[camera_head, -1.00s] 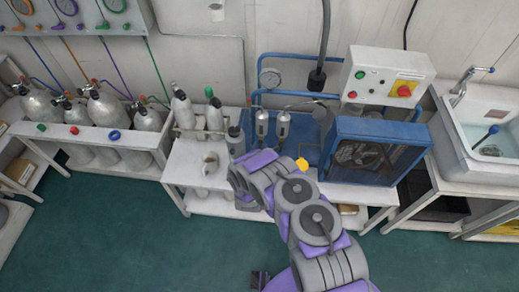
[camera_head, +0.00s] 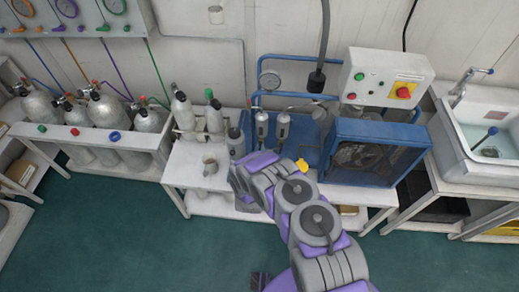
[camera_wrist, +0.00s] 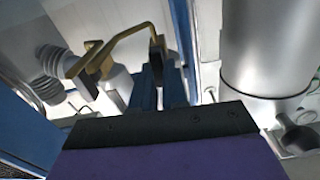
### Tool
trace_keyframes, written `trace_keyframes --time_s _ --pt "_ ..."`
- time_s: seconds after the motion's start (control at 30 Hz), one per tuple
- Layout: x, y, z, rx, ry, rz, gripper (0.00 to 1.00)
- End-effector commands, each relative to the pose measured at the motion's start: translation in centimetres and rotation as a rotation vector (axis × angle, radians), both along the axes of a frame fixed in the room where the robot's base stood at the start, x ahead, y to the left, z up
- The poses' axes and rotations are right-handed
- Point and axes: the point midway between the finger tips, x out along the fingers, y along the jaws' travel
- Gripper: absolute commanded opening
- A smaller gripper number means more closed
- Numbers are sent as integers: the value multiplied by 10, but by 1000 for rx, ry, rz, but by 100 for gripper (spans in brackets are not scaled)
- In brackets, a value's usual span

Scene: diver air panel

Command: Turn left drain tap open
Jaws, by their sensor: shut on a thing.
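In the wrist view a brass tap lever (camera_wrist: 118,40) bends up from its body at the left and across to my gripper (camera_wrist: 158,75). My gripper's blue-grey fingers are shut on the dark end of this lever. In the head view two silver filter cylinders, a left one (camera_head: 262,124) and a right one (camera_head: 283,126), stand on the blue compressor frame. My arm covers the area below them, so the taps and my gripper are hidden there. I cannot tell from the head view which tap is held.
A large silver cylinder (camera_wrist: 265,45) stands close to the right of my gripper in the wrist view. A ribbed grey part (camera_wrist: 50,68) is at the left.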

Motion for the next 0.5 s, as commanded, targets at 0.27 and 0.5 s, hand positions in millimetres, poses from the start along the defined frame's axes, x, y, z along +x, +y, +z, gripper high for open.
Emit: trace_keyframes --time_s 0.27,0.5 --pt "-1 0 2 77 -2 2 0" --pt "-1 0 0 79 -3 3 0"
